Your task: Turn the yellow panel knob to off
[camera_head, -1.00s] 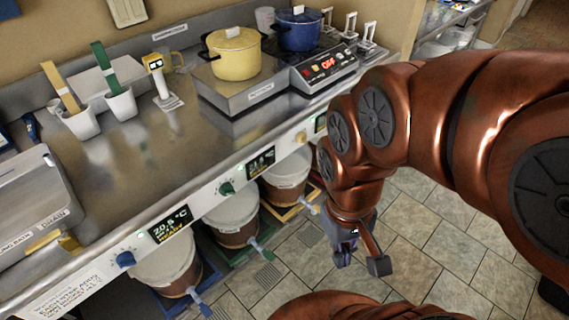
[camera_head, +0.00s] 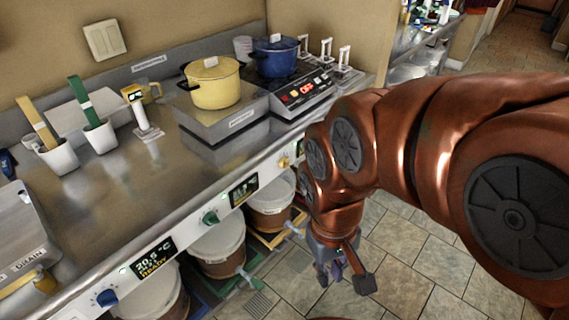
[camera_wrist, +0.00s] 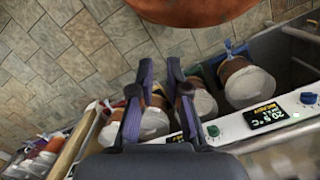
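The yellow knob (camera_head: 284,162) sits on the front panel (camera_head: 180,232) of the steel counter, to the right of the green knob (camera_head: 210,217) and the blue knob (camera_head: 107,297). Its pointer angle is too small to read. My gripper (camera_head: 344,282) is open and empty over the floor in front of the panel, lower and to the right of the yellow knob, apart from it. In the wrist view my gripper (camera_wrist: 163,76) shows two separated fingers with nothing between them. The yellow knob is not clear in that view.
Several lidded buckets (camera_head: 218,243) stand below the panel. Displays sit beside the knobs; one display (camera_head: 153,259) reads 20.5 °C. A yellow pot (camera_head: 213,83) and a blue pot (camera_head: 277,55) stand on the counter. Tiled floor (camera_head: 410,262) in front is open.

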